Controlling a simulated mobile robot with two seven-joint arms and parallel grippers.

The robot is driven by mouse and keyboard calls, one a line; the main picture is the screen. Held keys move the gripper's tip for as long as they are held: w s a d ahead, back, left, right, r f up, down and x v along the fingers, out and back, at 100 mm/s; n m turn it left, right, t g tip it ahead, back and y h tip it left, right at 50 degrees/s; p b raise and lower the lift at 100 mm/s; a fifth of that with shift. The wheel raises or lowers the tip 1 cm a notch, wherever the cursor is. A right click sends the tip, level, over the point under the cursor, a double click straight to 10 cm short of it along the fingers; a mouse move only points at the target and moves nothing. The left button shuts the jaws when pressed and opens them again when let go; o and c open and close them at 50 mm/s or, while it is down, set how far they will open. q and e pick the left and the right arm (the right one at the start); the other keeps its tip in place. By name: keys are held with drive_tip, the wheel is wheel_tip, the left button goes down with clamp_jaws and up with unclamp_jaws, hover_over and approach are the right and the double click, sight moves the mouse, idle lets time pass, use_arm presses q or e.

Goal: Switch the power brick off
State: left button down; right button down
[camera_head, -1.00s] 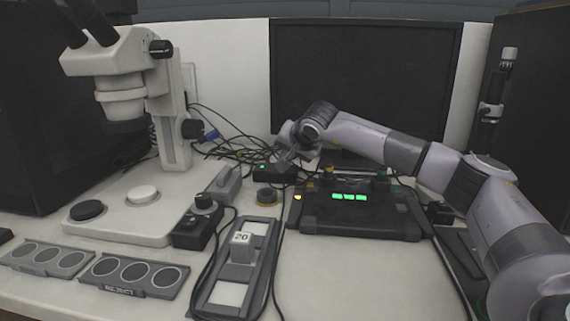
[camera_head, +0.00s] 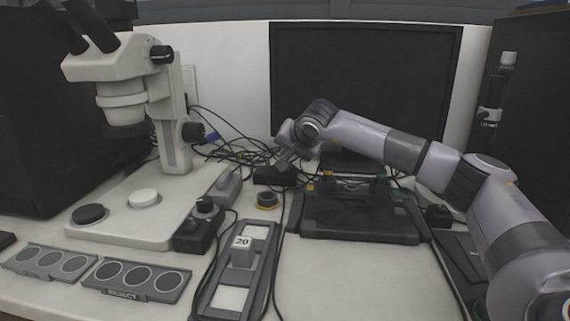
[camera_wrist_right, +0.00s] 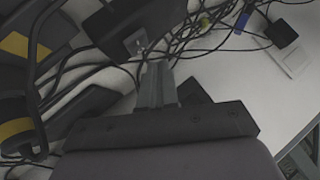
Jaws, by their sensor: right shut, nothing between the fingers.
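The black power brick (camera_head: 272,177) lies among cables behind the grey tray and left of the press unit. No light shows on it. My right gripper (camera_head: 284,163) points down at the brick from above, its fingers shut and empty. In the right wrist view the shut fingers (camera_wrist_right: 158,72) are just below a black box that seems to be the brick (camera_wrist_right: 150,22), with a small light grey patch near its edge. I cannot tell whether the fingertips touch it. The press unit (camera_head: 355,212) has a dark display. My left gripper is out of view.
A tangle of cables (camera_head: 228,150) lies behind and left of the brick. A yellow-and-black roll (camera_head: 267,199) sits in front of it. A microscope (camera_head: 172,110) stands left, and a dark panel (camera_head: 365,90) rises behind.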

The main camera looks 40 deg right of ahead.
drive_tip(key=shift+s+a+r+p, duration=0.1)
drive_tip(key=shift+a+r+p, duration=0.05)
drive_tip(key=shift+r+p, duration=1.05)
drive_tip(key=shift+s+a+r+p, duration=0.1)
drive_tip(key=shift+r+p, duration=0.85)
drive_tip(key=shift+r, duration=0.35)
